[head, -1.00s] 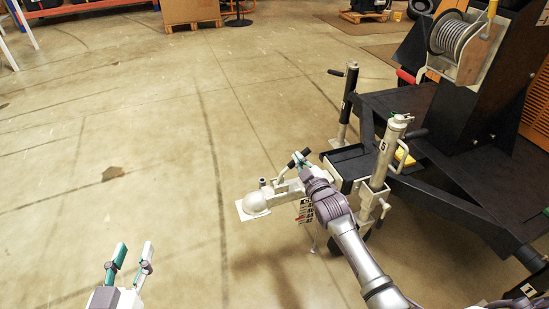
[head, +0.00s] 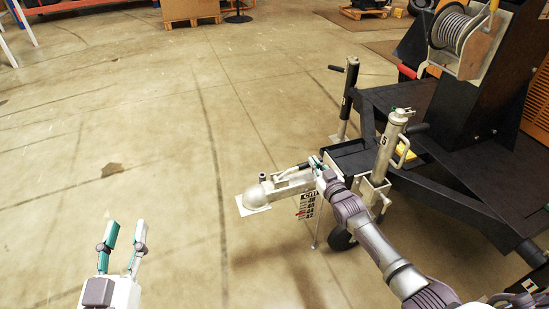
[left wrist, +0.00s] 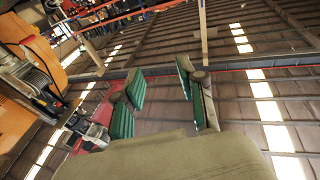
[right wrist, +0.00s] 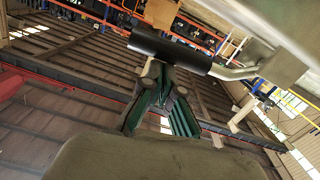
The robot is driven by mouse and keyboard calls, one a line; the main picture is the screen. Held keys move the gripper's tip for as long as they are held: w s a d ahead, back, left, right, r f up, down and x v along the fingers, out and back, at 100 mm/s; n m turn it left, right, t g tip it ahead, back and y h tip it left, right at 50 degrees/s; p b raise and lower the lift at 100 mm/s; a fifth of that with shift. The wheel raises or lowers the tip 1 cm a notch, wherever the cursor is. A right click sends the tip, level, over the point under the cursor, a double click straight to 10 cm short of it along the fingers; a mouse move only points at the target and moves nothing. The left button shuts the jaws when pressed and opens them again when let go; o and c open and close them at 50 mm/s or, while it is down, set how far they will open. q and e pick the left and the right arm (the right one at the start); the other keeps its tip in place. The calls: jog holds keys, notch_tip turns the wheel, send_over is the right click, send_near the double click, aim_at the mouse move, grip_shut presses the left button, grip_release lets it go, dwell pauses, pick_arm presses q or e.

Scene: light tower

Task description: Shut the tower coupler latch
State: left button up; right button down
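The silver coupler (head: 258,195) with its rounded nose sits at the front end of the trailer tongue. Its latch lever (head: 290,170) lies low along the top of the tongue, its dark end beside my right gripper (head: 317,163). In the right wrist view a black cylindrical grip on a bent metal rod (right wrist: 170,51) crosses just beyond the fingertips of my right gripper (right wrist: 162,75). Those fingers converge at the tips with nothing visible between them; whether they touch the grip I cannot tell. My left gripper (head: 123,228) is open and empty, also in the left wrist view (left wrist: 158,80).
The silver tongue jack (head: 391,145) stands right of my right gripper, with another jack (head: 347,100) behind it. The black trailer frame (head: 440,185) and cable reel (head: 463,40) fill the right side. The concrete floor at left is clear.

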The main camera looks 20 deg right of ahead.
pick_arm(q)
jog(key=shift+r, duration=0.15)
pick_arm(e)
jog(key=shift+s+d+f, duration=0.1)
jog(key=shift+f, duration=0.25)
pick_arm(q)
jog(key=s+a+f+g+y+p, duration=0.2)
jog(key=s+f+g, duration=0.25)
jog(key=f, duration=0.25)
jog(key=s+a+f+g+y+p, duration=0.1)
jog(key=s+a+f+g+p, duration=0.15)
jog(key=f+g, duration=0.35)
jog(key=s+a+f+g+y+p, duration=0.1)
jog(key=s+f+g, duration=0.3)
jog(key=s, duration=0.6)
jog(key=shift+a+n+g+y+p, duration=0.35)
jog(key=shift+a+g+p, duration=0.2)
jog(key=shift+a+p, duration=0.25)
pick_arm(e)
jog(key=s+r, duration=0.5)
jog(key=s, duration=0.5)
jog(key=shift+s, duration=0.3)
